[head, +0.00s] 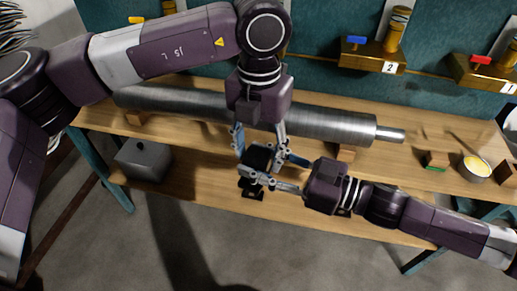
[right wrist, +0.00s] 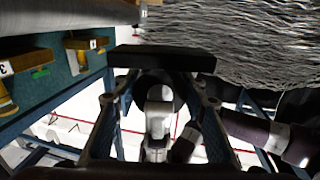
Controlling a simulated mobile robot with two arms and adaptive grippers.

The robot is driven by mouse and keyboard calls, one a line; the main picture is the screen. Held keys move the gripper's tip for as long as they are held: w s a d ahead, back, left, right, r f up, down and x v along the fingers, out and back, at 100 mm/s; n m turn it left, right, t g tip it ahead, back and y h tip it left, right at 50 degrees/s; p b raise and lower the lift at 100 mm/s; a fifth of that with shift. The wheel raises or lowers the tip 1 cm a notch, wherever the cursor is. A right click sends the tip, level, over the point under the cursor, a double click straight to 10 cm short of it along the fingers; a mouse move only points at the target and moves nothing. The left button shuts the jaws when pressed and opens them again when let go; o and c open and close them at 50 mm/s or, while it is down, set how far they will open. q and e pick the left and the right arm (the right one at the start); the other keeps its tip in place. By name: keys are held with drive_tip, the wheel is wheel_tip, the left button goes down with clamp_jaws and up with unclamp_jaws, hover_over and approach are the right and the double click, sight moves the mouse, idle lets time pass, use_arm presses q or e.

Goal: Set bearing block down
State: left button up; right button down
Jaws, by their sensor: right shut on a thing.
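A dark block, seemingly the bearing block (head: 258,156), is between my two grippers in the head view. My right gripper (head: 270,170) comes in from the right and is shut on it. In the right wrist view the block is a dark slab (right wrist: 165,60) across my right fingertips. My left gripper (head: 261,148) points down from above, its fingers spread on either side of the block. Whether they touch it I cannot tell. A small dark part (head: 252,189) shows below the right fingers; I cannot tell whether it belongs to the block.
A long grey roll (head: 320,122) lies along the wooden bench (head: 400,180) on wooden supports (head: 345,152). A grey box (head: 143,160) stands on the lower left. A bowl of yellow stuff (head: 475,167) and small blocks (head: 436,160) are at right. Numbered brass holders (head: 372,58) line the back.

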use_arm(q)
clamp_jaws()
use_arm(e)
drive_tip(key=shift+r, duration=0.15)
use_arm(q)
drive_tip(key=shift+r, duration=0.1)
use_arm(e)
drive_tip(key=c, duration=1.4)
unclamp_jaws()
drive_tip(key=shift+c, duration=0.2)
drive_tip(key=o, duration=0.3)
drive_tip(key=shift+o, duration=0.2)
